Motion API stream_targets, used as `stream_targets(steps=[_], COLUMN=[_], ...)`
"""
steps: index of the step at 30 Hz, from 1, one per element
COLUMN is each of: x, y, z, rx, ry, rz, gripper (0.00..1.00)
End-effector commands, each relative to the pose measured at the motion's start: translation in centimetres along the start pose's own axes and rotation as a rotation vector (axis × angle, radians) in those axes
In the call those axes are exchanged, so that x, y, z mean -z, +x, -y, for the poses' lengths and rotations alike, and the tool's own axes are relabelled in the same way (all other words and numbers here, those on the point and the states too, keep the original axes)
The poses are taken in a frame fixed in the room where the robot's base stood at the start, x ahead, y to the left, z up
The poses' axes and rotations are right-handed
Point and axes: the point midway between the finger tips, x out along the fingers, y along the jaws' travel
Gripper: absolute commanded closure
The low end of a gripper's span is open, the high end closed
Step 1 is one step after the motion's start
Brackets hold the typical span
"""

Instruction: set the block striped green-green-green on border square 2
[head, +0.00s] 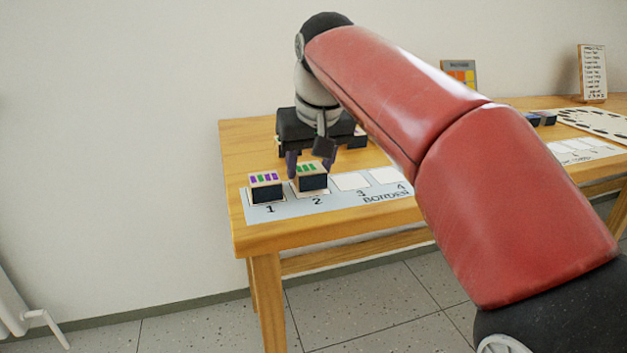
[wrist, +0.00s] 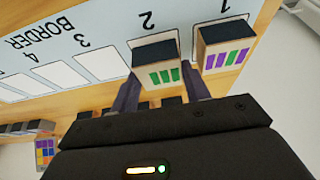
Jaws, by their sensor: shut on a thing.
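The block striped green-green-green (head: 311,178) is at border square 2, between the fingers of my gripper (head: 311,166). It also shows in the wrist view (wrist: 157,62), with three green stripes on its top and dark sides. My gripper (wrist: 160,88) is shut on it from the wall side. I cannot tell whether the block touches the square or is slightly above it. The border strip (head: 290,208) is pale, with squares numbered 1 to 4. Squares 3 (head: 350,182) and 4 (head: 384,176) are empty.
A block striped purple and green (head: 265,188) stands on square 1, close beside my gripper; it also shows in the wrist view (wrist: 226,46). More dark blocks (wrist: 140,106) lie behind my gripper. A coloured card (head: 459,74) and a listing sign (head: 592,73) stand along the wall.

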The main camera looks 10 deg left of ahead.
Motion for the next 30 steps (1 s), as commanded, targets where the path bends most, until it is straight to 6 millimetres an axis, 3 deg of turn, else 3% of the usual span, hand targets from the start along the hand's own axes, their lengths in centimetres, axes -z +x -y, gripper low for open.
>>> stream_targets(steps=[1,13,14,18,26,30], x=[-0.3,-0.3,-0.3,-0.3,-0.3,-0.1], y=[0.7,0.8,0.8,0.7,0.7,-0.3], z=[0.1,0.1,0.1,0.1,0.1,0.1], rx=[0.000,0.000,0.000,0.000,0.000,0.000], ry=[0.000,0.001,0.000,0.000,0.000,0.000], rz=[-0.001,0.000,-0.001,-0.001,-0.001,-0.003], gripper=[0.76,0.76,0.50,0.32,0.32,0.32])
